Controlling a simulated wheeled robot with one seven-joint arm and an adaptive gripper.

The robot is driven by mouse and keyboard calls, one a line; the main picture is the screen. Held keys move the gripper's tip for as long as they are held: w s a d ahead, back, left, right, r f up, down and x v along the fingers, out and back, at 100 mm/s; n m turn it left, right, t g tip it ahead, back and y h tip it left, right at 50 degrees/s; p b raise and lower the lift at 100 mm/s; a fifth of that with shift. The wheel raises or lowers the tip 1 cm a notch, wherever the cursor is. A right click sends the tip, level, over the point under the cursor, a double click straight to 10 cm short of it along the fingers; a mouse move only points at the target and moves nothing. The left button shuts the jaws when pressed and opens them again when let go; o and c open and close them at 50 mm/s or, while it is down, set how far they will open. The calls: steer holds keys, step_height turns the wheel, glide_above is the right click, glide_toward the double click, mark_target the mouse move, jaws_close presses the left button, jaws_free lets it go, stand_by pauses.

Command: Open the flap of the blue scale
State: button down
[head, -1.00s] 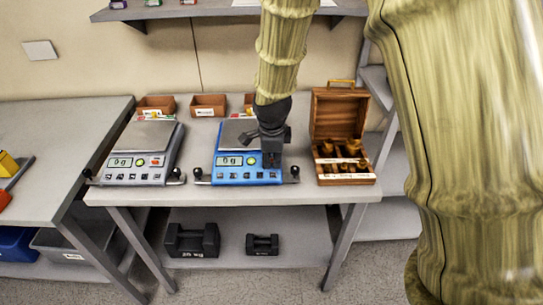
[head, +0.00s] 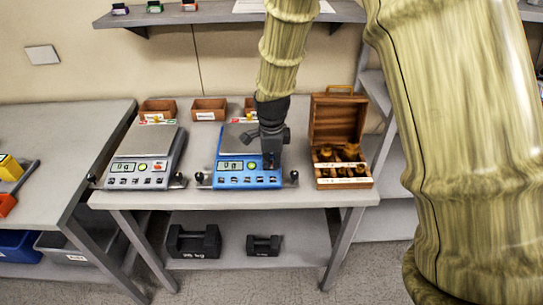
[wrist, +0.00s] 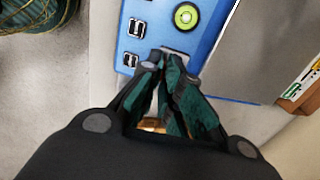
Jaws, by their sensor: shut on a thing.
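The blue scale (head: 231,181) stands on the middle table, with a flat grey plate and a display on its front panel. My gripper (head: 271,166) points down at the right part of this panel. In the wrist view the fingers (wrist: 172,62) are close together at the blue panel (wrist: 207,24), by a small pale grey piece (wrist: 177,52) that looks like the flap. They are shut on it. The fingers hide most of it, so how far it is open cannot be told. A round green button (wrist: 187,16) shows just beyond the fingertips.
A grey scale (head: 140,168) stands to the left. An open wooden box (head: 343,183) with brass weights is close on the right. Small wooden bins (head: 209,109) line the back. Dark weights (head: 193,241) sit on the lower shelf.

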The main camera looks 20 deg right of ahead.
mark_target(271, 163)
steer(key=g+p, duration=0.1)
steer(key=p, duration=0.1)
steer(key=r+g+p, duration=0.1)
steer(key=w+g+p, duration=0.1)
steer(key=p, duration=0.1)
steer(key=shift+d+r+y+p, duration=0.15)
steer(key=shift+r+y+p, duration=0.15)
steer(key=shift+y, duration=0.1)
steer(key=g+p, duration=0.1)
steer(key=w+g+p, duration=0.1)
steer(key=g+y+p, duration=0.1)
steer(key=g, duration=0.1)
steer(key=shift+w+d, duration=0.2)
steer(key=shift+w, duration=0.05)
steer(key=shift+w+d+f+g+y+p, duration=0.15)
steer(key=shift+w+g+y+p, duration=0.25)
steer(key=shift+g, duration=0.8)
steer(key=shift+w+d+f+g+y+b, duration=0.1)
steer(key=shift+w+g+y+b, duration=0.15)
steer(key=shift+g, duration=0.35)
steer(key=shift+w+f+g+y+b, duration=0.1)
steer(key=shift+w+g+y+b, duration=0.1)
steer(key=shift+g+b, duration=0.3)
steer(key=shift+w+d+g, duration=0.1)
steer(key=shift+w+g, duration=0.25)
steer(key=shift+g, duration=0.75)
steer(key=shift+w+g+y, duration=0.25)
steer(key=shift+g+y, duration=0.2)
steer(key=shift+g, duration=0.45)
steer(key=shift+d+f, duration=0.1)
